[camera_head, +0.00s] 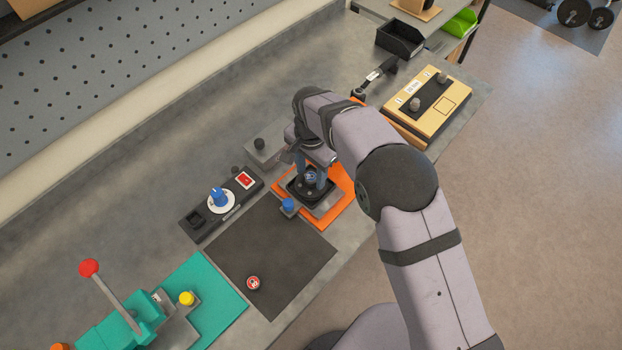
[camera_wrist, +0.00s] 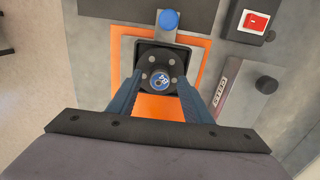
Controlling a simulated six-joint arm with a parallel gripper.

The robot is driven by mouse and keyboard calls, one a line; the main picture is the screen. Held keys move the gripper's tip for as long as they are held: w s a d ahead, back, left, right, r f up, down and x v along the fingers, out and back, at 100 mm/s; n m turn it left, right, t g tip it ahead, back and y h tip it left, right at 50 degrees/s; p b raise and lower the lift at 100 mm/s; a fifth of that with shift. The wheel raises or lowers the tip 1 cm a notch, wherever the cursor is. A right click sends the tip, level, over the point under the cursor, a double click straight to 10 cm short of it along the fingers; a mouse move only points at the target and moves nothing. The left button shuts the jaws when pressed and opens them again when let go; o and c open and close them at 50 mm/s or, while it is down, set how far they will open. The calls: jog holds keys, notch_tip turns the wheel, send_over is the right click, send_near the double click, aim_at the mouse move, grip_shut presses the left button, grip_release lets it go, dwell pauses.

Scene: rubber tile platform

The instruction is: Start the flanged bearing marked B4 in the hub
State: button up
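My gripper (camera_wrist: 160,82) is down over the hub, one finger on each side of the bearing. A dark gap seems to show between each finger and the bearing, so the fingers look open.
The hub's black base stands on a grey plate over an orange mat (camera_head: 339,213), beside a blue knob (camera_head: 288,205). A red-faced disc (camera_head: 253,283) lies on the dark mat (camera_head: 270,248). A switch box (camera_head: 222,204), teal press (camera_head: 120,331) and yellow box (camera_head: 433,107) stand around.

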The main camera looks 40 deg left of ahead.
aim_at(311, 176)
notch_tip(311, 176, up, 6)
jog(key=b, duration=0.3)
jog(key=shift+r, duration=0.65)
jog(key=shift+w+d, duration=0.1)
jog(key=shift+w, duration=0.05)
jog(key=w+d+r+p, duration=0.15)
jog(key=w+d, duration=0.25)
jog(key=d, duration=0.4)
jog(key=w+d+r+p, duration=0.1)
jog(key=w+d+r, duration=0.2)
jog(key=d, duration=0.5)
jog(key=w+d+r+p, duration=0.15)
jog(key=w+d, duration=0.25)
jog(key=d, duration=0.4)
jog(key=s+d+r+p, duration=0.15)
jog(key=s+d, duration=0.25)
jog(key=d, duration=1)
jog(key=s+d+p, duration=0.2)
jog(key=s+d, duration=0.7)
jog(key=d, duration=0.1)
notch_tip(311, 176, down, 5)
jog(key=b, duration=0.5)
jog(key=shift+s+d+f, duration=0.1)
jog(key=shift+d, duration=0.05)
